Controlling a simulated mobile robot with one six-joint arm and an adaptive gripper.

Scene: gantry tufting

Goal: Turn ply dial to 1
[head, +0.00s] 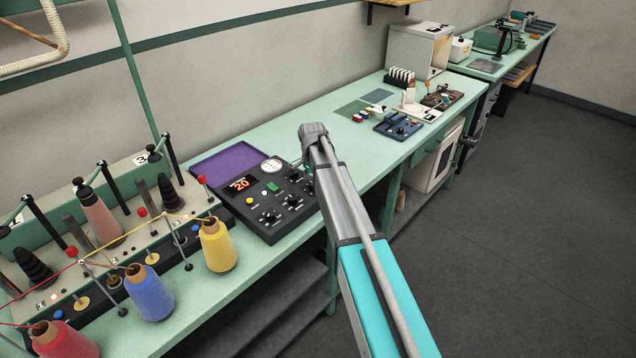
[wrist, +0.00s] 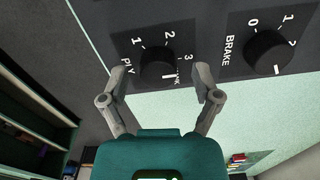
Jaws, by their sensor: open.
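The ply dial (wrist: 158,66) is a round black knob on a dark panel, marked PLY with 1, 2 and 3 around it. Its white mark shows at the knob's lower right in the wrist view, away from the 1; the exact setting is unclear. My gripper (wrist: 161,75) is open, its two grey fingers apart on either side of the dial in the picture. Nothing is between them in grip; contact with the knob cannot be told. In the head view the control box (head: 257,230) carries several black dials; my arm reaches past its right side and my fingers are hidden.
The brake dial (wrist: 268,52) sits right of the ply dial, close to my right finger. Yarn cones, including a yellow one (head: 218,246), stand left of the box. A blue device (head: 398,127) stands farther along the green bench (head: 345,140).

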